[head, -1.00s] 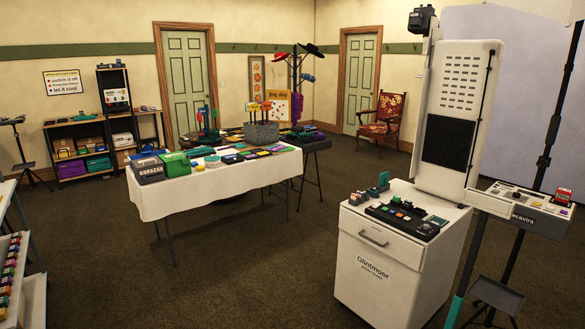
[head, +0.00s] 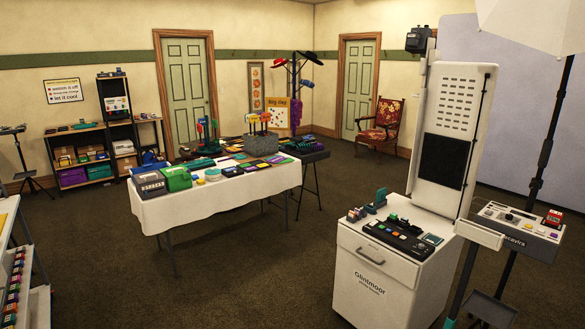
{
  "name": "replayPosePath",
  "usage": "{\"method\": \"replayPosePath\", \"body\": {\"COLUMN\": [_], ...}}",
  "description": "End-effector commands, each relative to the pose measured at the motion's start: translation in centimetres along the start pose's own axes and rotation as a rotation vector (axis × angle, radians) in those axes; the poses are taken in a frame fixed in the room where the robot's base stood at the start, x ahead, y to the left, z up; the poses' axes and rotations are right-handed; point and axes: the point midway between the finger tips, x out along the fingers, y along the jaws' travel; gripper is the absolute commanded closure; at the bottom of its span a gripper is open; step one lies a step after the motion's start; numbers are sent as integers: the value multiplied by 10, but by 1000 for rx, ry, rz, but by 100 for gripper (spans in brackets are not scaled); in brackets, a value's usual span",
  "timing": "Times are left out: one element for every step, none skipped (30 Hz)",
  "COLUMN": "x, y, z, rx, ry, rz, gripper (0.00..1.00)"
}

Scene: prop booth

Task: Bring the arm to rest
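The task names only my arm. No part of my arm and no gripper shows in the head view, so its pose and whether it is open or shut are hidden from me.
A white-clothed table (head: 212,208) with props stands mid-room. A white cabinet (head: 366,282) with a tall panel (head: 452,140) stands at right, beside a control box (head: 518,215) on a stand. A rack (head: 14,290) edges in at left. Dark carpet (head: 225,275) is free in front.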

Motion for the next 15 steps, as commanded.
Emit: {"method": "replayPosePath", "body": {"x": [-11, -13, -16, -17, -18, -20, -20, -20, -20, -20, -20, -20, -19, -19, -19], "y": [0, 0, 0, 0, 0, 0, 0, 0, 0, 0, 0, 0, 0, 0, 0], "z": [6, 7, 8, 9, 10, 10, 10, 10, 10, 10, 10, 10, 10, 10, 10], "rx": [0, 0, 0, 0, 0, 0, 0, 0, 0, 0, 0, 0, 0, 0, 0], "ry": [0, 0, 0, 0, 0, 0, 0, 0, 0, 0, 0, 0, 0, 0, 0], "rz": [0, 0, 0, 0, 0, 0, 0, 0, 0, 0, 0, 0, 0, 0, 0], "gripper": [67, 67, 67, 67, 67, 67, 67, 67, 67, 67, 67, 67, 67, 67, 67]}}
